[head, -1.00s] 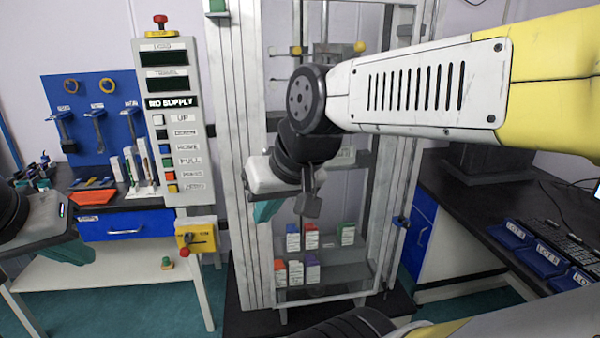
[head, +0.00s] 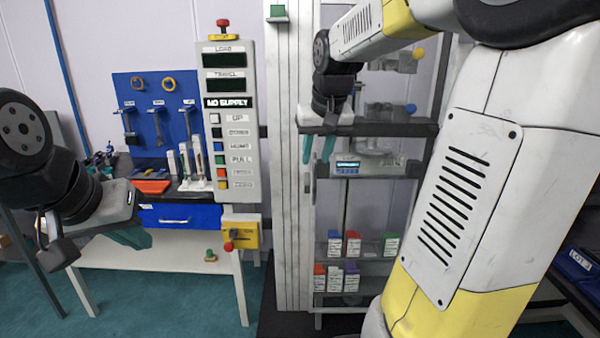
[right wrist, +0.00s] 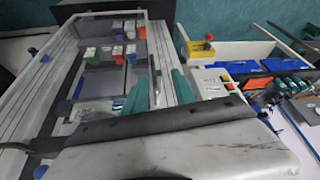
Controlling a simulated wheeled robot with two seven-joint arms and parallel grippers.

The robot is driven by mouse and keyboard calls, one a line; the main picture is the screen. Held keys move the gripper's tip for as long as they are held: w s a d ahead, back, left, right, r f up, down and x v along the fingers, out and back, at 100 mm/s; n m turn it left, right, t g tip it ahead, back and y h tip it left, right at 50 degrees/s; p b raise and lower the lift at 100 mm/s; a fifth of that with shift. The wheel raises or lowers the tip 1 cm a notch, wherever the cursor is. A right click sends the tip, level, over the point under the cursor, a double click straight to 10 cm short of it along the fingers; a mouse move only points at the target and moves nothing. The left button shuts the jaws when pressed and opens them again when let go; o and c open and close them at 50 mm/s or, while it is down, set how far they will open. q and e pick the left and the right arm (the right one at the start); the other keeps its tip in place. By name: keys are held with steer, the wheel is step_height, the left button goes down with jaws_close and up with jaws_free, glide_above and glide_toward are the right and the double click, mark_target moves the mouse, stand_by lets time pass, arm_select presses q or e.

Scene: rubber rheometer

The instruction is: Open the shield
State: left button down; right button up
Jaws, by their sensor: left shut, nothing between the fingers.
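The shield (head: 342,212) is a clear panel on the front of the tall grey test frame. It also shows in the right wrist view (right wrist: 106,80) and looks closed, though its edges are hard to make out. My right gripper (head: 318,152) is at the left side of the shield, its teal fingers apart. In the right wrist view, a slim grey handle bar (right wrist: 156,80) appears between the fingers (right wrist: 160,92); I cannot tell whether they touch it. My left gripper (head: 132,237) is shut and empty at the far left, in front of the workbench.
A control column (head: 228,130) with buttons stands left of the frame, above a yellow switch box (head: 240,233). Several small boxes (head: 352,244) sit behind the shield. A tool bench with a blue drawer (head: 180,217) is at left. My right arm covers much of the right side.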

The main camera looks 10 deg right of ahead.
glide_above(315, 168)
steer(key=s, duration=0.2)
steer(key=f, duration=0.1)
steer(key=x, duration=0.7)
steer(key=shift+s+d+f, duration=0.1)
steer(key=shift+f, duration=0.4)
steer(key=shift+c, duration=0.2)
jaws_close()
stand_by(0.4)
